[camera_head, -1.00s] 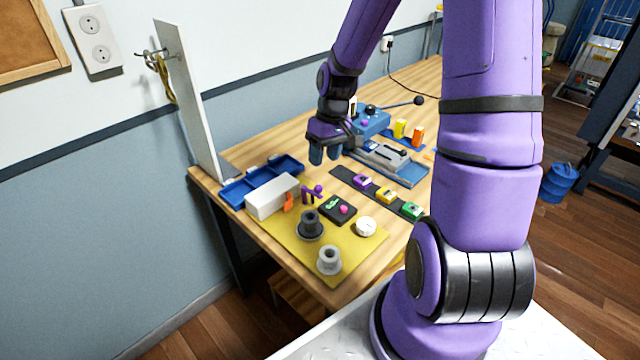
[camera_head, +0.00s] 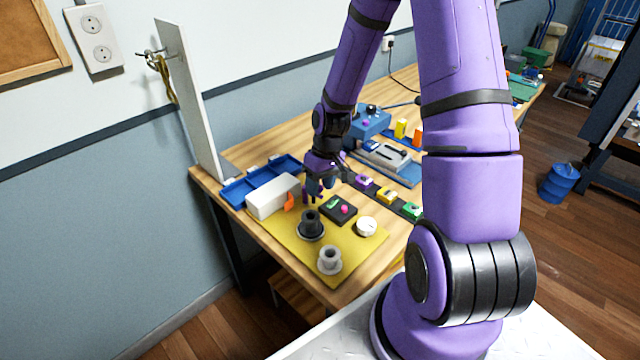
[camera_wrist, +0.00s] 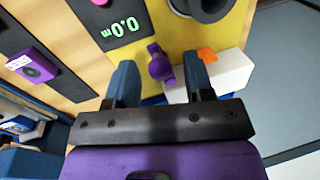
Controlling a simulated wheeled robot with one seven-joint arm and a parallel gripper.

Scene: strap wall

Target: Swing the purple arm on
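The purple arm (camera_wrist: 160,65) is a small lever with a rounded knob, on the yellow board (camera_wrist: 150,15). In the wrist view it lies between the two blue fingertips of my gripper (camera_wrist: 160,75), with gaps on both sides. My gripper (camera_head: 315,185) is open above it in the head view and mostly hides the purple arm there. Whether the fingers touch the arm cannot be told. The white box with an orange lever (camera_wrist: 208,54) is close to the right finger in the wrist view.
On the yellow board stand a dark spool (camera_head: 311,226), a grey spool (camera_head: 330,259), a white dial (camera_head: 366,226) and a black display box (camera_head: 338,209). A blue tray (camera_head: 262,180) lies behind. A strip with coloured blocks (camera_head: 387,195) lies to the right.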

